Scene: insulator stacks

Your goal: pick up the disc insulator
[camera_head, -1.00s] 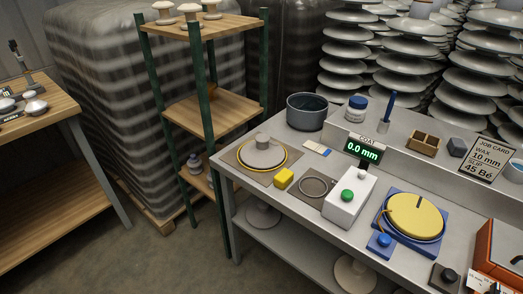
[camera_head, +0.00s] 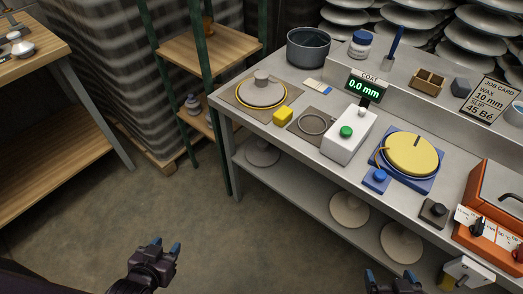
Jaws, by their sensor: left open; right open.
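A grey disc insulator (camera_head: 262,91) with a raised cap lies on a square mat with a yellow ring (camera_head: 239,101), at the left end of the metal bench. More discs lie on the bench's lower shelf, one at the left (camera_head: 262,153) and two further right (camera_head: 349,209). My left gripper (camera_head: 165,245) is open and empty at the bottom left, over the floor and well away from the bench discs. My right gripper (camera_head: 390,276) is open and empty at the bottom edge, in front of the bench, with its lower part cut off.
The floor between is clear.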

